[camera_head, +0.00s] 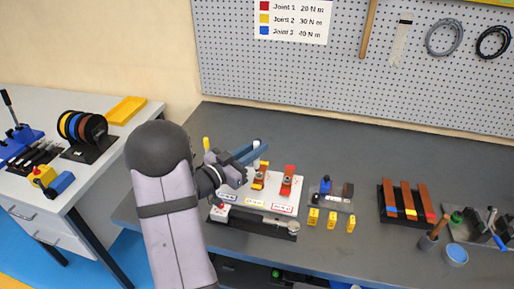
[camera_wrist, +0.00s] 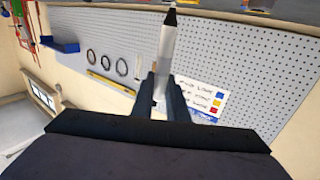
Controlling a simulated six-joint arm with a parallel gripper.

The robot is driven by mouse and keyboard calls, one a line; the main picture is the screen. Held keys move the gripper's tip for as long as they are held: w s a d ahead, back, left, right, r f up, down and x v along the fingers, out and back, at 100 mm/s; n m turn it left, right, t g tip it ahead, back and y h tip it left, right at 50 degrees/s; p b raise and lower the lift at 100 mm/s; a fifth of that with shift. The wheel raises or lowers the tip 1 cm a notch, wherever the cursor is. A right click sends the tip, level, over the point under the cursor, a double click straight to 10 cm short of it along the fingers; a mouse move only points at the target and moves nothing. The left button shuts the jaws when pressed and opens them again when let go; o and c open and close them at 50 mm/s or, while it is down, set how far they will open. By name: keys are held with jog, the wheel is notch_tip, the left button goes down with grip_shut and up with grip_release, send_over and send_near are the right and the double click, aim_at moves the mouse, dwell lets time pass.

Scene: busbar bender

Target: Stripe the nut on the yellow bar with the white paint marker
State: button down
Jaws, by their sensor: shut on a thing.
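My gripper (camera_head: 254,153) is above the white fixture board (camera_head: 290,206), with its fingers shut on the white paint marker (camera_head: 256,147). In the wrist view the marker (camera_wrist: 166,52) stands between the fingers (camera_wrist: 160,92), its dark tip pointing away from the gripper. The yellow bar (camera_head: 258,182) is on the board just below the fingers. Its nut is small and partly hard to make out. A red bar (camera_head: 287,184) with a nut stands to its right. Part of the board's left side is hidden by my arm. I cannot tell whether the marker touches anything.
Several yellow blocks (camera_head: 313,216) stand to the right, near a small tool tray (camera_head: 333,198). A black rack of copper bars (camera_head: 408,212) is farther right. The bench behind the board is clear up to the pegboard (camera_head: 300,75).

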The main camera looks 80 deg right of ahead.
jog(key=shift+r, duration=0.1)
jog(key=shift+r+p, duration=2.5)
jog(key=shift+r, duration=0.45)
jog(key=shift+f, duration=0.1)
